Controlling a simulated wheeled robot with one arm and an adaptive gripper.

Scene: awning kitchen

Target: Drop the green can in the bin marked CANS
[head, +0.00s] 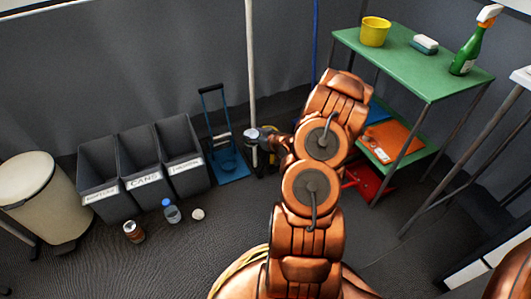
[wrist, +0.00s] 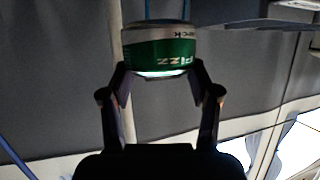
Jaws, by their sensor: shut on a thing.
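The green can (wrist: 160,50) is held between the two fingers of my gripper (wrist: 158,76) in the wrist view, with its green band and white lettering showing. In the head view, my gripper (head: 266,141) holds the can (head: 252,134) near the white pole, to the right of the bins; the fingers are small and partly hidden there. The bin marked CANS (head: 149,198) is the middle one of three dark open bins at the left, with a white label on its front. The can is outside and apart from it.
A left bin (head: 108,207) and a right bin (head: 190,183) flank the CANS bin. A brown can (head: 133,231), a bottle (head: 171,211) and a white round thing (head: 198,214) lie in front. A green shelf (head: 420,70) stands at right.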

